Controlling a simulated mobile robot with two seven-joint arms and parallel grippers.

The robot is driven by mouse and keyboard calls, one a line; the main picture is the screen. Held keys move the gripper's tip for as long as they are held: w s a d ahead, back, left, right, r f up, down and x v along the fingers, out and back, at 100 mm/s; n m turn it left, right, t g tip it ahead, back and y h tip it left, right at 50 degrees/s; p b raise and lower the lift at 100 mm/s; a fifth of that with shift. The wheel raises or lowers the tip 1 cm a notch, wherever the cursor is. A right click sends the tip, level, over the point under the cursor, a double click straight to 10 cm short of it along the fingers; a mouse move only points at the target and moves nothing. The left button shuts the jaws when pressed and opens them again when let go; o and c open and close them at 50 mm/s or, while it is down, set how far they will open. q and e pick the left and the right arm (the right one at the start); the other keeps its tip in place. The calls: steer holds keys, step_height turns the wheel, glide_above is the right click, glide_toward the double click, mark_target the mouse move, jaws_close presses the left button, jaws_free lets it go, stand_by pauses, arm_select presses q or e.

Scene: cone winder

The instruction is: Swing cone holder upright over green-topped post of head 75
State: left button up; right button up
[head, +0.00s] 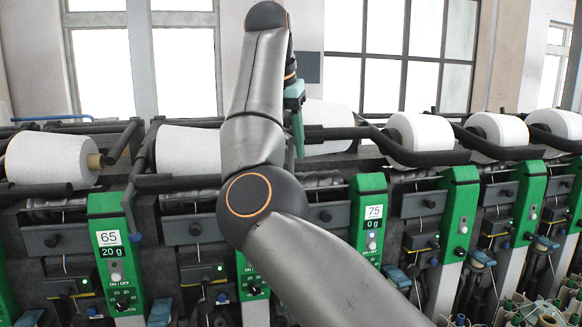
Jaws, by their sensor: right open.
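The green-topped post of head 75 (369,205) stands right of centre, with a "75" label and a "0 g" display. Behind my arm, a white cone (328,118) lies on its side above and left of this post. A dark holder arm (345,132) runs in front of the cone, roughly level. My right arm crosses the middle of the view and bends upward. My right gripper (298,135) points down beside the cone, partly hidden behind my arm, and is open. I cannot tell whether it touches the holder. My left gripper is out of view.
Head 65 (110,250) stands at the left, reading "20 g". More cones lie on dark holders at the left (45,158) and right (420,132). Other green posts (459,210) stand to the right. Small bobbins (545,315) sit at bottom right. Windows are behind.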

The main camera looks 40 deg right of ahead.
steer(key=shift+x, duration=2.65)
steer(key=shift+d, duration=0.1)
steer(key=c, duration=0.7)
jaws_close()
steer(key=shift+f, duration=0.15)
